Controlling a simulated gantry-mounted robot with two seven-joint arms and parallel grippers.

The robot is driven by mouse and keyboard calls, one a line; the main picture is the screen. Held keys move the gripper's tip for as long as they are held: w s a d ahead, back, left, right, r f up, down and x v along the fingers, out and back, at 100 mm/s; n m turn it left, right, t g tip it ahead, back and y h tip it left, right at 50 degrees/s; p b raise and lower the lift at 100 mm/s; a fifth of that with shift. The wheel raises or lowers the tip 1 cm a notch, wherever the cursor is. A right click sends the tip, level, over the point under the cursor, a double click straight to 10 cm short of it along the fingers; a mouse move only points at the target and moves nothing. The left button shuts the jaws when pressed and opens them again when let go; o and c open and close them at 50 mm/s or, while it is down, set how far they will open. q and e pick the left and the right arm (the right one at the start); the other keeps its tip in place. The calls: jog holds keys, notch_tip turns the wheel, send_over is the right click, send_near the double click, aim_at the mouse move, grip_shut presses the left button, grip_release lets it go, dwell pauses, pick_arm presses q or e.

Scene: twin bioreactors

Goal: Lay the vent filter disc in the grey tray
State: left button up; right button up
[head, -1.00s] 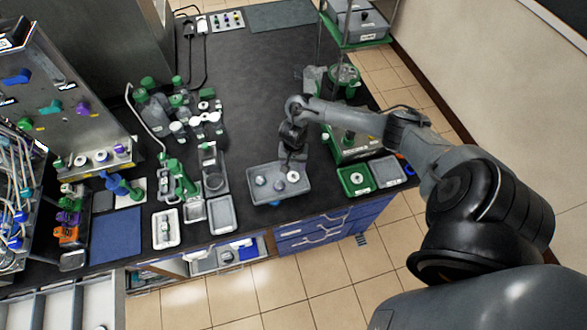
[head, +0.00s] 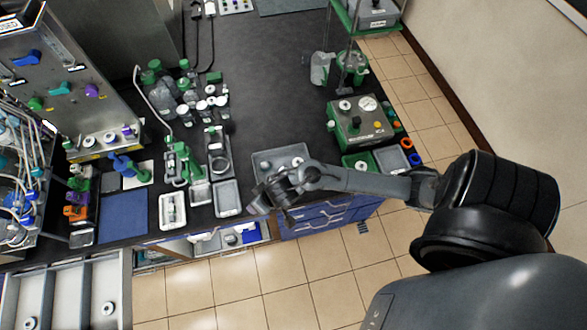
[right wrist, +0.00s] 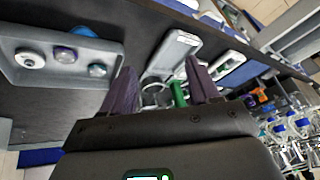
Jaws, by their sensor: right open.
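A white ring-shaped disc (right wrist: 30,58) lies in a large grey tray (right wrist: 75,78) beside a purple-topped and a blue-topped piece. The same large grey tray (head: 262,164) is partly hidden by my right arm in the head view. Another white disc (head: 361,165) sits in a small green tray (head: 347,159), with an empty grey tray (head: 392,159) to its right. I cannot tell which disc is the vent filter. My right gripper (right wrist: 160,80) is open and empty, off the front left of the large tray. My left gripper is not in view.
A green instrument box (head: 358,128) stands behind the small trays. Several bottles (head: 190,95) and a green device (head: 181,160) stand on the left. More small trays (head: 228,198) lie at the front edge. The bench's back middle is clear.

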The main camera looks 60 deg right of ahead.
jog(key=s+a+r+n+g, duration=0.1)
jog(key=s+r+n, duration=0.2)
jog(key=s+r, duration=0.6)
jog(key=s, duration=0.3)
jog(key=shift+s+n+g, duration=0.4)
jog(key=shift+r, duration=0.15)
